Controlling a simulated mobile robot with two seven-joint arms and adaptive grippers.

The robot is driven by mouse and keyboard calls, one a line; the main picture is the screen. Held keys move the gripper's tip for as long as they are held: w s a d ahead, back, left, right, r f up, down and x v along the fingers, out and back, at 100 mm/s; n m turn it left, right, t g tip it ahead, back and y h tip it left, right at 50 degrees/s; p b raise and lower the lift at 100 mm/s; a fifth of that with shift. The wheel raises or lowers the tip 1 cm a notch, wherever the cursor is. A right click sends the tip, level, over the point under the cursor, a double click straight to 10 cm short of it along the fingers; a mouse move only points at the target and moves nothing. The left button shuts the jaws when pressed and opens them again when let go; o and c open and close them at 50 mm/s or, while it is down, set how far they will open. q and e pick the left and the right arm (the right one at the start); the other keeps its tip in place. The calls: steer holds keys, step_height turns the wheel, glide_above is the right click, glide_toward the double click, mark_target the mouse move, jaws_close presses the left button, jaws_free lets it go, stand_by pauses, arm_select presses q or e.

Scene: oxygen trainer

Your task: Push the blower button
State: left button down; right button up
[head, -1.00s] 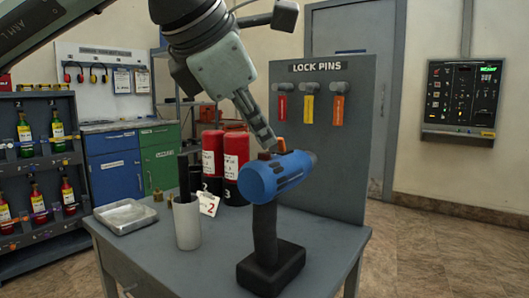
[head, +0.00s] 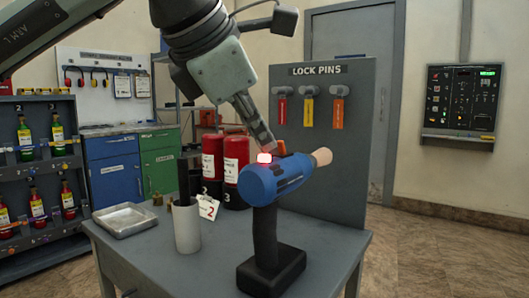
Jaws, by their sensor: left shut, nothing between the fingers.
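The blower (head: 275,182) has a blue body, a black handle and a black foot, and stands upright on the grey table (head: 215,262). The blower button (head: 264,157) on top of the body glows red-white. A pale tan tapered piece (head: 321,157) sticks out of the body's right end. My left gripper (head: 266,142) comes down from above and is shut with nothing in it. Its tip is right at the button; I cannot tell whether it touches. An orange part (head: 284,147) shows just behind the tip. My right gripper is out of view.
A grey LOCK PINS board (head: 350,160) with hanging tags stands behind the blower. Red-black cylinders (head: 236,160), a grey cup (head: 187,228) with dark sticks and a metal tray (head: 125,220) stand to its left. A control panel (head: 461,105) hangs on the right wall.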

mark_target(261, 156)
arm_select(q)
steer(key=shift+r, duration=0.55)
step_height(261, 156, up, 6)
steer(key=p, duration=0.3)
steer(key=shift+p, duration=0.4)
stand_by(1.0)
